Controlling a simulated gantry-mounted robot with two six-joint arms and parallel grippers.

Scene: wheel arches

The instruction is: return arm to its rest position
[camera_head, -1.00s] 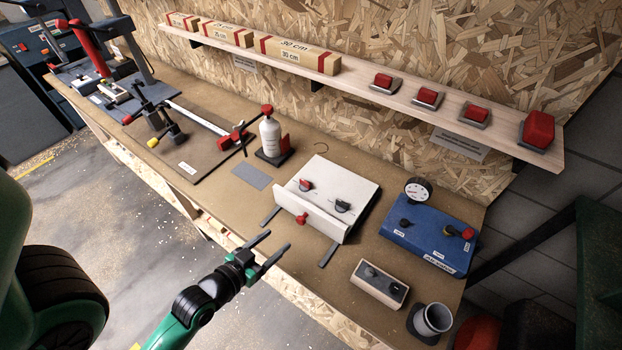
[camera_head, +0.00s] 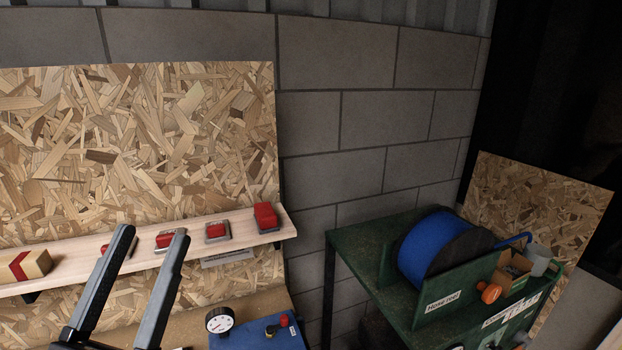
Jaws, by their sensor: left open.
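My left gripper (camera_head: 150,255) stands at the lower left of the head view, its two long dark fingers pointing up and spread apart. It is open, with nothing between the fingers. Its fingertips overlap the wooden shelf (camera_head: 90,248) in the picture; I see no contact. The rest of the arm is out of view below. My right gripper does not show.
Red buttons (camera_head: 266,217) stand on the shelf, with a red-marked wooden block (camera_head: 30,265) at its left. A blue box (camera_head: 255,336) with a gauge (camera_head: 219,320) sits on the bench below. At right, a green cart (camera_head: 362,240) holds a blue hose reel (camera_head: 432,243).

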